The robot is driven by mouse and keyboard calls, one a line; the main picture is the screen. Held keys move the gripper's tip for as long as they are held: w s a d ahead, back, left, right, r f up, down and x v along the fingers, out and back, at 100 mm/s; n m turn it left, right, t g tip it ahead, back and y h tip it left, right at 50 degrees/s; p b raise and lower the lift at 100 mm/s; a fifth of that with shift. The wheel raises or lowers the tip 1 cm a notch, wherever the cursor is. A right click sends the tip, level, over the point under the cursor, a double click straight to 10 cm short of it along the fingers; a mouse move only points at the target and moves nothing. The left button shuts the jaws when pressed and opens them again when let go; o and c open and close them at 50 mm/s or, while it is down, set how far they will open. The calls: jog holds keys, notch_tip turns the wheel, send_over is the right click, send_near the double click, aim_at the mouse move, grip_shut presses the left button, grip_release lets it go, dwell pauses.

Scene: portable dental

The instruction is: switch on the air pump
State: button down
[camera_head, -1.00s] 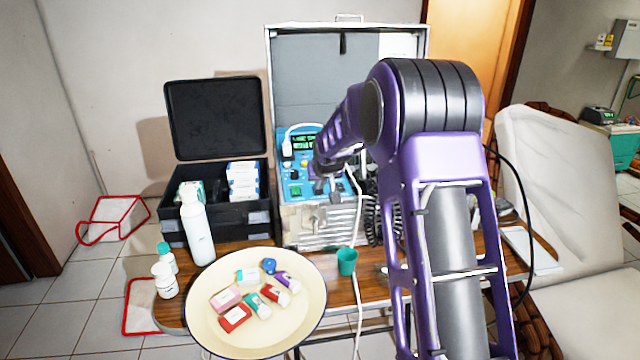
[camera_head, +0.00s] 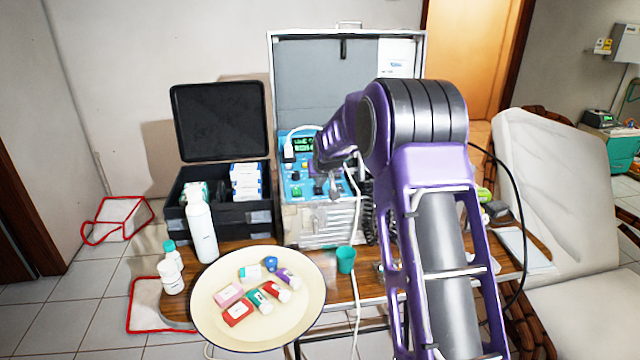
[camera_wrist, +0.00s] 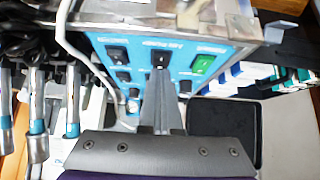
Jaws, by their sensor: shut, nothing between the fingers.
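The dental unit's blue control panel (camera_head: 290,172) faces me inside the open metal case, partly hidden by my arm. In the wrist view the panel (camera_wrist: 135,48) appears upside down. The black air pump switch (camera_wrist: 160,57) sits in the middle of its switch row, under a label that seems to read "Air Pump". A green-lit power switch (camera_wrist: 203,65) is beside it on the right, and another black switch (camera_wrist: 117,54) is on the left. My gripper (camera_wrist: 160,76) is shut and empty, its tips close to the air pump switch. Contact cannot be told. It also shows in the head view (camera_head: 330,190).
Handpieces with teal bands (camera_wrist: 72,100) and a white tube (camera_wrist: 66,40) are beside the panel. A round tray (camera_head: 215,335), a green cup (camera_head: 346,260), a white bottle (camera_head: 201,235) and a black box (camera_head: 262,225) stand on the wooden table near my arm.

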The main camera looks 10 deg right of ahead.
aim_at(320, 198)
jog(key=shift+r, duration=0.1)
jog(key=shift+r, duration=0.35)
jog(key=r, duration=0.1)
jog(key=r+p, duration=0.2)
jog(key=shift+s+r, duration=0.2)
jog(key=shift+s, duration=0.05)
jog(key=s+r, duration=0.5)
jog(key=s, duration=0.3)
jog(key=shift+s+r, duration=0.2)
